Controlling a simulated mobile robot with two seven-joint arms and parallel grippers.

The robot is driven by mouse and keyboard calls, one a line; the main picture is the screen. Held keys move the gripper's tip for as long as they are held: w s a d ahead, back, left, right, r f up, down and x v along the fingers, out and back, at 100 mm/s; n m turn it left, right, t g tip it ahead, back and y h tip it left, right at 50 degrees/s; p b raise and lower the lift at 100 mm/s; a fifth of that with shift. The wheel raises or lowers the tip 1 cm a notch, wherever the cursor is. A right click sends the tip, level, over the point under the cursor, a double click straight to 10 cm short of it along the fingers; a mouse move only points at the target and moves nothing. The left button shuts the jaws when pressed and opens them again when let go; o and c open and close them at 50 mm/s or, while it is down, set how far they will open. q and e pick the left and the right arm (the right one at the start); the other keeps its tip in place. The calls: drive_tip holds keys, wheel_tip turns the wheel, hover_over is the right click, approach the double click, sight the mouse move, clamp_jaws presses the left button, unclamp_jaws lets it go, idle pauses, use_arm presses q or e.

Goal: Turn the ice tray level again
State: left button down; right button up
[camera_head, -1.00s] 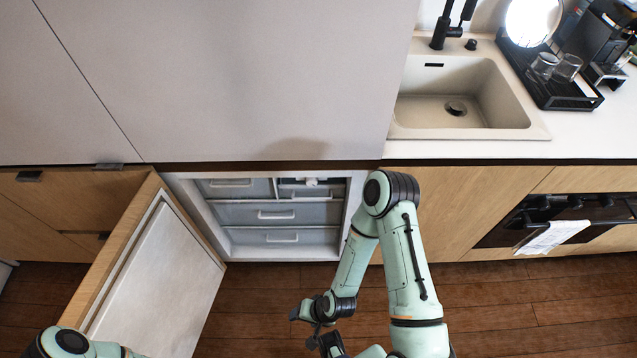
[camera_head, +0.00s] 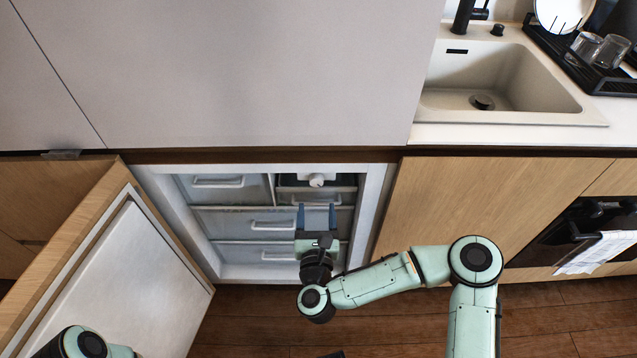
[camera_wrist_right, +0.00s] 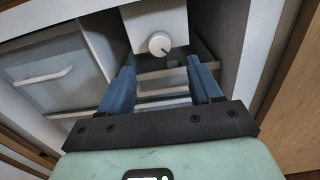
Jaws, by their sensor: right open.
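The ice unit is a pale box (camera_wrist_right: 150,20) in the freezer's top right compartment, with a round white knob (camera_head: 317,180) on its front. The knob (camera_wrist_right: 159,43) bears a short dark slanting mark in the right wrist view. I cannot make out the ice tray itself or its tilt. My right gripper (camera_head: 316,210) is open and empty, its blue fingers pointing into the freezer just below the knob. In the right wrist view the fingertips (camera_wrist_right: 160,64) are spread to either side of the knob, apart from it. My left gripper is out of view.
The freezer door (camera_head: 130,280) stands open at the left. A closed drawer (camera_head: 218,183) is left of the ice unit, and drawers (camera_head: 260,223) lie below. The freezer's right side wall (camera_head: 370,215) is close to my right gripper. A sink (camera_head: 500,85) is at the upper right.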

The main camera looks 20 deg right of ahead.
sight(316, 184)
drive_tip(key=b+x, duration=0.2)
drive_tip(key=x, duration=0.8)
drive_tip(key=shift+w+f, duration=0.15)
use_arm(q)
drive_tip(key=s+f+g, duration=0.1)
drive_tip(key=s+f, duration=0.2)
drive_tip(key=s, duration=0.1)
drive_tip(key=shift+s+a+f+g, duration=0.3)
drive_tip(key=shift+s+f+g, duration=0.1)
use_arm(e)
drive_tip(key=c, duration=1)
drive_tip(key=shift+c, duration=0.2)
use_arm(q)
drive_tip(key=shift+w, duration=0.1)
